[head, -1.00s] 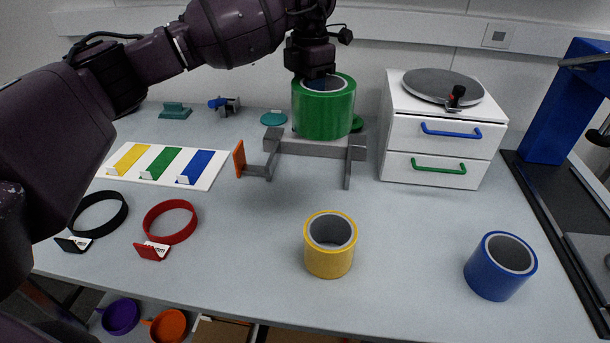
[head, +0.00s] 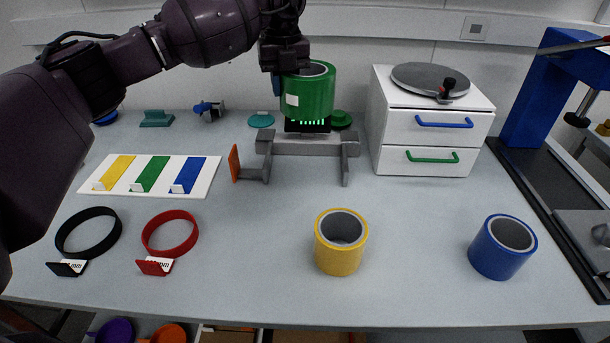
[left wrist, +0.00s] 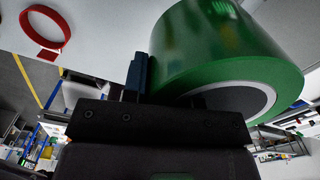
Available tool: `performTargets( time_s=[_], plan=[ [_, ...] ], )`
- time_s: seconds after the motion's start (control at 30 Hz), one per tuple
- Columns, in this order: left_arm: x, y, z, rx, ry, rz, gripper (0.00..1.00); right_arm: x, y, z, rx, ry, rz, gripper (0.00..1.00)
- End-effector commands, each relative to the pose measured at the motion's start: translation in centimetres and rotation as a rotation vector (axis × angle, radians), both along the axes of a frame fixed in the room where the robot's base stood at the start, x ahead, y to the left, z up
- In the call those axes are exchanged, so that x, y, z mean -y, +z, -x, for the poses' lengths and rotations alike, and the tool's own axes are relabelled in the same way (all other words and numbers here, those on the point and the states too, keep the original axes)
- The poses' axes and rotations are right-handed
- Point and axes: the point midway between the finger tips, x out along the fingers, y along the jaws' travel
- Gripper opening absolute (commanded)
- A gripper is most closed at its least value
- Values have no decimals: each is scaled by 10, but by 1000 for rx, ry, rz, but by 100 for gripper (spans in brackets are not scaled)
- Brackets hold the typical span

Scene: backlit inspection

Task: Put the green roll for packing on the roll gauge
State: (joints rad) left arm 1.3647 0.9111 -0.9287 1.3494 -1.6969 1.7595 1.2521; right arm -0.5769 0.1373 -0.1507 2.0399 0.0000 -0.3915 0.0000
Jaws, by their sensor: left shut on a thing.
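The green roll (head: 318,98) is a wide hollow cylinder with a grey core and a white label on its side. My left gripper (head: 288,76) is shut on its left wall from above and holds it off the table. The roll also fills the upper right of the left wrist view (left wrist: 225,45), beside the gripper's fingers. A grey fixture with an orange end plate (head: 300,147), apparently the roll gauge, stands below the roll. A black panel with green lights (head: 307,126) shows just under the roll, at the fixture's back. My right gripper is not in view.
A yellow roll (head: 340,257) and a blue roll (head: 494,262) stand at the front. A white drawer unit (head: 392,128) is right of the fixture. Black (head: 62,251) and red (head: 146,245) rings and a white board (head: 125,190) lie left. The table between is clear.

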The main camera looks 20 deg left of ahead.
Motion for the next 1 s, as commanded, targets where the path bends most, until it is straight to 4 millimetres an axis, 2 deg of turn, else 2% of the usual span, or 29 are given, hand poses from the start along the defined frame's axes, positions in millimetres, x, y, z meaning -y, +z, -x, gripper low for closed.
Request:
performTargets(
  time_s=[0.17, 0.27, 0.8, 1.0],
  plan=[
    [0, 2, 0, 4, 86, 2, 0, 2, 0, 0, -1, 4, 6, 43],
    [0, -4, 0, 2, 105, 2, 0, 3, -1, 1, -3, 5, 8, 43],
    [0, -104, 0, -1, 106, 2, 0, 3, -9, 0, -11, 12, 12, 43],
    [1, -132, 0, 0, 106, 2, 0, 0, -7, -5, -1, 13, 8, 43]
  ],
)
